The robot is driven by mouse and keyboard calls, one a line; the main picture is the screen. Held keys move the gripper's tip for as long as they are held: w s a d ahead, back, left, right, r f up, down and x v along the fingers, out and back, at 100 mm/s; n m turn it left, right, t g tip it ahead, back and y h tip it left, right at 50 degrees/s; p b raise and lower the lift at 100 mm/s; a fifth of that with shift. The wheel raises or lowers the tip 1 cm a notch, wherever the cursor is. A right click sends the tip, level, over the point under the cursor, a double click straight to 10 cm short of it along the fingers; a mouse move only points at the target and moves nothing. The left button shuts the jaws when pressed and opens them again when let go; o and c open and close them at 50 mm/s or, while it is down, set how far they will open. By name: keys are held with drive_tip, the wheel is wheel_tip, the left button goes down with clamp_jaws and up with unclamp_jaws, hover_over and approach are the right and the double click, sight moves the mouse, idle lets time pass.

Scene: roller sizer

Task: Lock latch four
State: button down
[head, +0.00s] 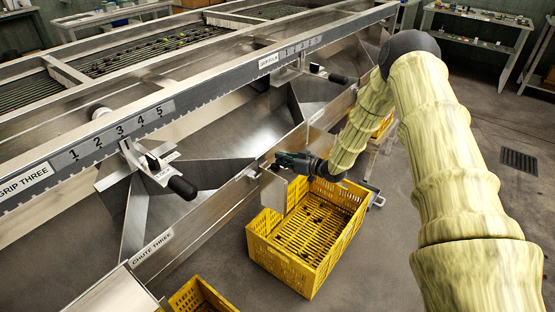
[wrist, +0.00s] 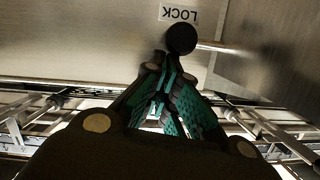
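My gripper (head: 283,159) is at the outer side of the chute wall, near a small metal plate (head: 273,190) above a yellow crate. In the wrist view my gripper (wrist: 163,62) has its green-padded fingers drawn together, with nothing visible held between them. A round black latch knob (wrist: 181,38) on a thin metal rod (wrist: 217,47) is right at the fingertips. I cannot tell whether they touch. An upside-down LOCK label (wrist: 180,14) is on the metal face just beyond the knob. No number for this latch is readable.
The yellow crate (head: 345,197) stands on the floor under the chute. A black-handled lever (head: 182,187) and the CHUTE THREE label (head: 151,247) are to the left. Another lever (head: 338,78) is farther back. Open floor (head: 390,260) lies on the right.

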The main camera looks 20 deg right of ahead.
idle(0.4)
drive_tip(key=shift+w+d+r+p, duration=0.1)
drive_tip(key=shift+r+p, duration=0.25)
drive_tip(key=shift+r, duration=0.1)
drive_tip(key=s+d+r+p, duration=0.1)
drive_tip(key=s+d+r, duration=0.4)
drive_tip(key=s+d, duration=0.1)
drive_tip(key=shift+s+d, duration=0.15)
drive_tip(key=shift+s, duration=0.65)
drive_tip(key=shift+r, duration=0.1)
